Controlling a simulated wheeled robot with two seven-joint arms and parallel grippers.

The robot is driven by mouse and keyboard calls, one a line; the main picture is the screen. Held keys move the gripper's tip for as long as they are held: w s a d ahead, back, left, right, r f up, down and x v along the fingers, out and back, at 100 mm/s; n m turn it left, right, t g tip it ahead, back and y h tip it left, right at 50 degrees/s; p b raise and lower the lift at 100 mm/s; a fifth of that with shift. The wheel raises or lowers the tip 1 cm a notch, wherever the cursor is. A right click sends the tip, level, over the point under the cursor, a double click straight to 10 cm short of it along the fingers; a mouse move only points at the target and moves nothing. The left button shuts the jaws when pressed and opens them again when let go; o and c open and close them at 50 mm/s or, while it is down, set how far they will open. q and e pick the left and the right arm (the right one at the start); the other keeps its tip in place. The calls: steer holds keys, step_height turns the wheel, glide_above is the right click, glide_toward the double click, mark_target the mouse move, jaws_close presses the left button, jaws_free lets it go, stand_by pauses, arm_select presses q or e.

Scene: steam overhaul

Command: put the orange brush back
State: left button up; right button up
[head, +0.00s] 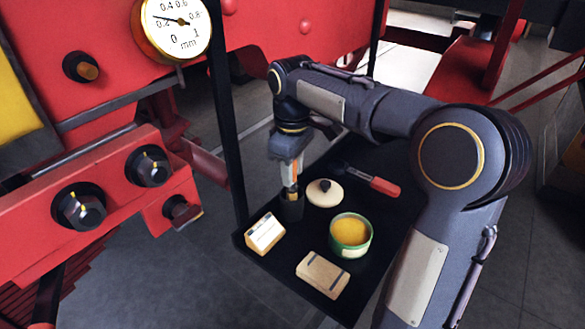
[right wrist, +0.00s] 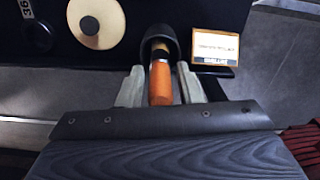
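The orange brush (right wrist: 160,82) stands roughly upright with its lower end inside a dark cup (head: 292,207), and its bristles are hidden there. The cup also shows in the right wrist view (right wrist: 158,40). My right gripper (head: 290,172) points down over the cup. Its fingers lie on both sides of the orange handle, close against it near the tips, and look shut on it. My left gripper is not in view.
The black tray (head: 277,270) also holds a round cream lid (head: 325,194), a red-handled tool (head: 384,187), a green tin with yellow contents (head: 350,232), a tan block (head: 322,274) and a small label card (head: 265,233). A dark post (head: 226,130) and red machinery stand left.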

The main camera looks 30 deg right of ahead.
steer(key=shift+o, duration=0.7)
steer(key=shift+r, duration=0.1)
step_height(320, 180, up, 12)
steer(key=shift+p, duration=1.1)
steer(key=shift+s, duration=0.3)
steer(key=s+a+f+m+t+y, duration=0.2)
steer(key=s+a+f+m, duration=0.1)
steer(key=s+f, duration=0.5)
steer(key=s+a+f+m+t+y, duration=0.1)
steer(key=s+a+f+m+t, duration=0.2)
steer(key=s+f, duration=0.5)
steer(key=s+a+m, duration=0.1)
steer(key=s+m, duration=0.1)
steer(key=s, duration=0.3)
steer(key=shift+s+a+f+t+y, duration=0.2)
steer(key=shift+f+t+y, duration=0.1)
steer(key=shift+y, duration=0.1)
